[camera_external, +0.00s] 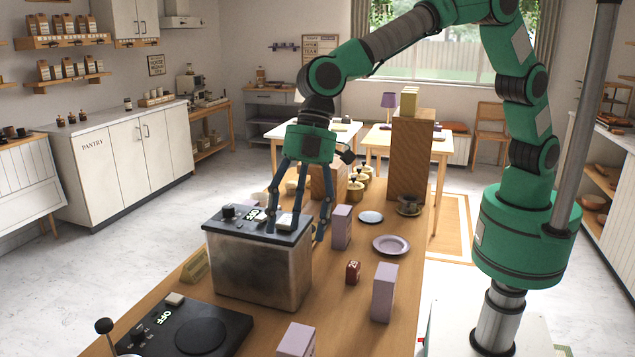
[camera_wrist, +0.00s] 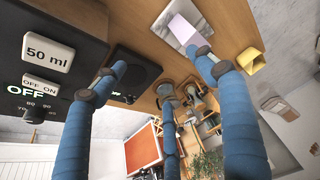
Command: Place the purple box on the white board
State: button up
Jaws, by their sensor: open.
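Several pale purple boxes stand on the wooden table in the external view: one (camera_external: 341,227) just right of the steel machine, one (camera_external: 384,292) nearer the front right, and one (camera_external: 296,340) cut off at the bottom edge. My gripper (camera_external: 297,226) hangs fingers-down over the machine's top, left of the first box. Its fingers are spread and empty, also in the wrist view (camera_wrist: 160,75). That view shows a pale purplish box (camera_wrist: 184,29) overlapping a pale square board (camera_wrist: 170,14); I cannot tell whether it rests on it. I cannot make out the board in the external view.
The steel machine (camera_external: 258,270) with a black top is under my fingers. A black hot plate (camera_external: 205,335) lies at the front left. A purple plate (camera_external: 390,244), a red block (camera_external: 353,272) and a tall wooden block (camera_external: 409,160) stand right of the machine.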

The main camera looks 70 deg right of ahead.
jog(key=w+d+r+m+t, duration=0.1)
jog(key=d+r, duration=0.3)
jog(key=d, duration=0.3)
jog(key=d+r+m, duration=0.2)
jog(key=d+r, duration=0.2)
jog(key=d, duration=0.3)
jog(key=w+d+r+m+t, duration=0.1)
jog(key=d+r, duration=0.3)
jog(key=d, duration=0.4)
jog(key=s+d+r+m+t+h, duration=0.1)
jog(key=s+d+r+m, duration=0.15)
jog(key=d, duration=0.65)
jog(key=s+d+r+m, duration=0.1)
jog(key=s+d+r, duration=0.25)
jog(key=d, duration=0.65)
jog(key=s+d+r+m+t+h, duration=0.1)
jog(key=s+d+m, duration=0.1)
jog(key=s+d, duration=0.45)
jog(key=s+d+m+h, duration=0.1)
jog(key=s+d+m, duration=0.15)
jog(key=d, duration=0.65)
jog(key=s+d+f+m, duration=0.2)
jog(key=s+d, duration=0.4)
jog(key=s, duration=0.1)
jog(key=s+d+f+m+t+h, duration=0.1)
jog(key=s+d+f+m, duration=0.1)
jog(key=s+d, duration=0.4)
jog(key=shift+s+d+f, duration=0.15)
jog(key=shift+s+f, duration=0.25)
jog(key=shift+s, duration=0.75)
